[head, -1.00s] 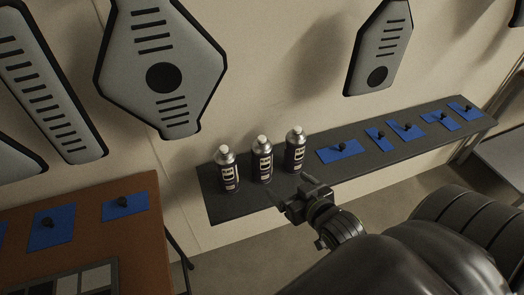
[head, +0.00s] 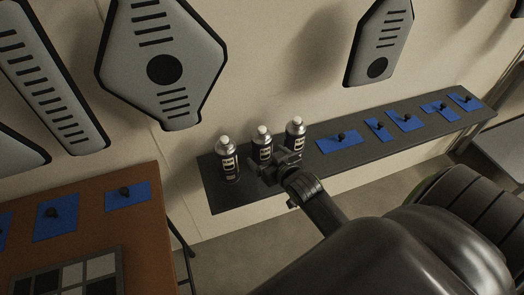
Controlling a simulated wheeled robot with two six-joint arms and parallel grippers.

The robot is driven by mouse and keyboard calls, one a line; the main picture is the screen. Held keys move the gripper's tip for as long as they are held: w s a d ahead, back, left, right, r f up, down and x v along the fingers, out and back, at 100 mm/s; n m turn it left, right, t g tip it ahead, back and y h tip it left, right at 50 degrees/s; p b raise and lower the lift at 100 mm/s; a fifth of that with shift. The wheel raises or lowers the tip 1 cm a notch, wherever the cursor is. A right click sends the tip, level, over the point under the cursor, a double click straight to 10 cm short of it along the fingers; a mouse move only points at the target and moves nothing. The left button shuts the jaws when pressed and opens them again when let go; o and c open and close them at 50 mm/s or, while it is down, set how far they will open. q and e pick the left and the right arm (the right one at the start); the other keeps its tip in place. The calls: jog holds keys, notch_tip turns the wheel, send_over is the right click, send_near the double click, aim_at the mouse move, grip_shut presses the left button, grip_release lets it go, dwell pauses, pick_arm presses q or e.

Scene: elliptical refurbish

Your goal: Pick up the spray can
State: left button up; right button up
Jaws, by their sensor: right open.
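My left gripper is not in view.
Blue mats with small black knobs, such as this mat (head: 340,141), lie along the shelf to the right. A brown table (head: 90,200) with more blue mats stands at the lower left. Grey panels (head: 165,60) hang on the wall behind.

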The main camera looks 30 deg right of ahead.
aim_at(261, 127)
jog(key=x, duration=0.4)
jog(key=shift+w+d+f+p, duration=0.2)
jog(key=shift+w+f+p, duration=0.05)
jog(key=shift+w+p, duration=0.05)
jog(key=c, duration=1.2)
notch_tip(261, 127, up, 10)
jog(key=shift+r, duration=0.1)
